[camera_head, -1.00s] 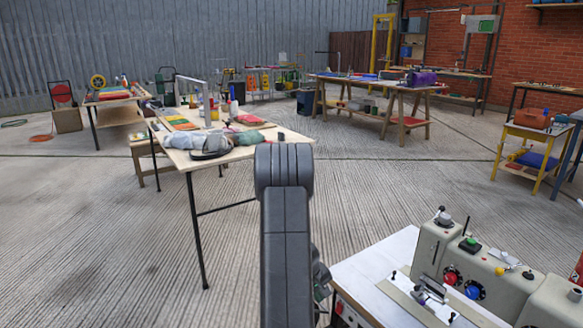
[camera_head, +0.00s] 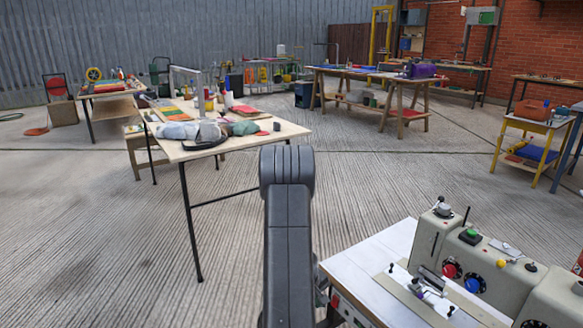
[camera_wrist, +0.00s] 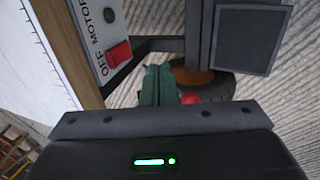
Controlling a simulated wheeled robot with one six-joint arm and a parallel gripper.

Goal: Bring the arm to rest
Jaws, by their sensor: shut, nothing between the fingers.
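My arm's dark grey link stands upright in the middle of the head view, with its rounded top in front of the work table. My gripper (camera_wrist: 158,84) shows in the wrist view as green fingers beyond the dark wrist housing. They are shut, with nothing held. The fingers point down past the edge of the sewing machine table, beside a switch panel (camera_wrist: 104,38) with a red switch. The gripper is hidden or out of sight in the head view.
The sewing machine (camera_head: 480,262) on its white-topped table (camera_head: 372,262) is close on the right. A work table (camera_head: 270,134) with cloth and tools stands ahead on the left. A wooden trestle table (camera_head: 385,121) is further back. Concrete floor is open at left and between the tables.

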